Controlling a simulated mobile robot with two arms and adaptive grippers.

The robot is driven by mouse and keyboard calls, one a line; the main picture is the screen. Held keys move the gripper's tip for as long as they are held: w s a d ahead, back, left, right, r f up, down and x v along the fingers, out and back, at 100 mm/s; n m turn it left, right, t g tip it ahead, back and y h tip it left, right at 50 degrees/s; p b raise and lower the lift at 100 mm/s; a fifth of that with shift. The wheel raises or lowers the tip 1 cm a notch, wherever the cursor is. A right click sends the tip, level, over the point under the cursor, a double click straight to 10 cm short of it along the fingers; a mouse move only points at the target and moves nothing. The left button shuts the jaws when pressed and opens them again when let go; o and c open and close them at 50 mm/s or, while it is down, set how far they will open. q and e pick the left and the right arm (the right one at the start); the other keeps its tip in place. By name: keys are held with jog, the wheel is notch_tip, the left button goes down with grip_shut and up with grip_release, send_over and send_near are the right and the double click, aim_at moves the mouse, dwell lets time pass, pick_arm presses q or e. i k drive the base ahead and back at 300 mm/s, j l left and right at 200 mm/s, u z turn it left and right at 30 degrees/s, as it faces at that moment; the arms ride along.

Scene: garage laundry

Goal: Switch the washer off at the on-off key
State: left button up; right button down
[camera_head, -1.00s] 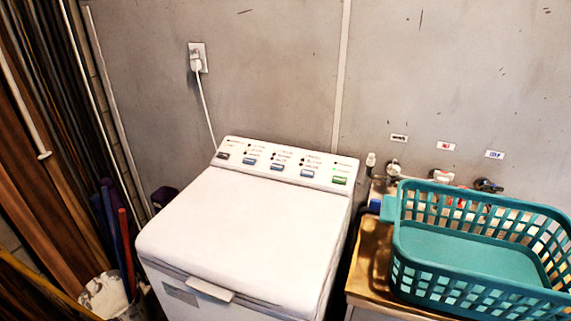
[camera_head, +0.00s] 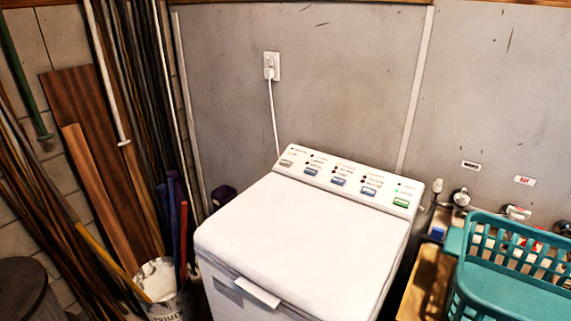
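The white top-loading washer (camera_head: 310,235) stands against the grey wall with its lid shut. Its sloped control panel (camera_head: 350,180) runs along the back edge. A grey key (camera_head: 286,163) is at the panel's left end, several blue keys (camera_head: 339,181) are in the middle, and a green key (camera_head: 401,203) is at the right end. A small green light (camera_head: 397,190) shows above the green key. The key labels are too small to read. Neither of my grippers is in view.
A teal basket (camera_head: 510,285) sits on a wooden-topped stand (camera_head: 428,280) right of the washer, below taps (camera_head: 461,198). A bucket (camera_head: 165,290) and leaning boards (camera_head: 100,190) stand at the left. A plug sits in the wall outlet (camera_head: 271,66).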

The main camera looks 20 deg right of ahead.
aim_at(284, 162)
jog(key=i+j+z, duration=0.1)
jog(key=i+j, duration=0.15)
jog(key=i+j+z, duration=0.15)
jog(key=j, duration=0.25)
jog(key=i+j+z, duration=0.1)
jog(key=i+j, duration=0.2)
jog(key=i+j+z, duration=0.15)
jog(key=j, duration=0.3)
jog(key=i, duration=0.05)
